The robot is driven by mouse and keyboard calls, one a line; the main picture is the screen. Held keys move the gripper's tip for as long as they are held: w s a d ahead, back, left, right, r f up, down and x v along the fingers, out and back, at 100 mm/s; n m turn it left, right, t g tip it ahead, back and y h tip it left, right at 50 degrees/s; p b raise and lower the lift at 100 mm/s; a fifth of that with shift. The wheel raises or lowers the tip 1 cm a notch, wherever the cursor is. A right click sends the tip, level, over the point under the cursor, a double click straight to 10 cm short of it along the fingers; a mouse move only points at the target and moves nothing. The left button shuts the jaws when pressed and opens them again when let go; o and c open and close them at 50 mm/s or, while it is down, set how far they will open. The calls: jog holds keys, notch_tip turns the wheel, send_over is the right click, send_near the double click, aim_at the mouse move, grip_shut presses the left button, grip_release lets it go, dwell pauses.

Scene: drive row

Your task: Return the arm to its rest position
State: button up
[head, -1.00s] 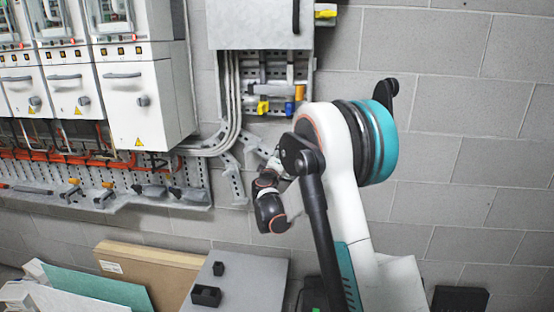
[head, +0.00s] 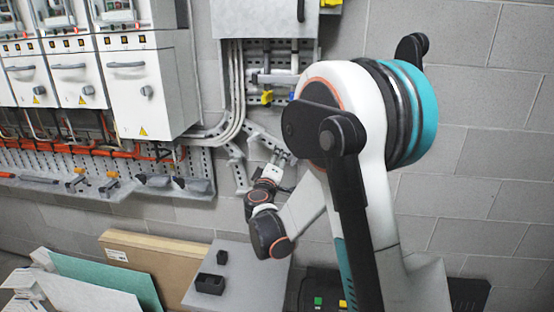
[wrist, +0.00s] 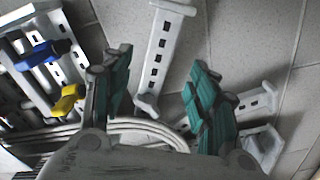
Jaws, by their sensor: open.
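My arm (head: 360,170), white with black and teal joints, stands in the right half of the head view, folded at the elbow with the forearm pointing away toward the wall. My gripper (head: 281,157) is small and partly hidden there, near the grey perforated wall brackets. In the wrist view my gripper (wrist: 160,100) shows two teal-padded fingers spread apart with nothing between them. Beyond them are a perforated grey strut (wrist: 160,57), pale cables (wrist: 140,130) and the wall.
White drive cabinets (head: 145,92) hang at left above a perforated rail with orange cables (head: 75,148). A grey wall box (head: 260,18) is at the top. A grey table (head: 240,285) with small black bins (head: 210,283) stands below, beside leaning panels (head: 165,258). Block wall at right is bare.

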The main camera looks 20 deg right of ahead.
jog(key=shift+s, duration=0.1)
dwell(0.4)
jog(key=s+a+r+m+g+y, duration=0.1)
jog(key=s+r+m+g, duration=0.1)
jog(key=s, duration=0.6)
jog(key=s+r+m+g+y, duration=0.1)
jog(key=s+r+m+g, duration=0.1)
jog(key=s, duration=0.6)
jog(key=s+a+f+g+y, duration=0.1)
jog(key=s+a+f+y, duration=0.1)
jog(key=s+a, duration=0.2)
jog(key=s+a+f+m+g+y, duration=0.1)
jog(key=s+a, duration=0.4)
jog(key=s, duration=0.6)
jog(key=s+a+f+g+y, duration=0.2)
jog(key=s+a+f+y, duration=0.1)
jog(key=s, duration=0.5)
jog(key=shift+a+f+m+y, duration=0.35)
jog(key=shift+a+m+y, duration=0.05)
jog(key=shift+a+y, duration=0.55)
jog(key=shift+s, duration=0.1)
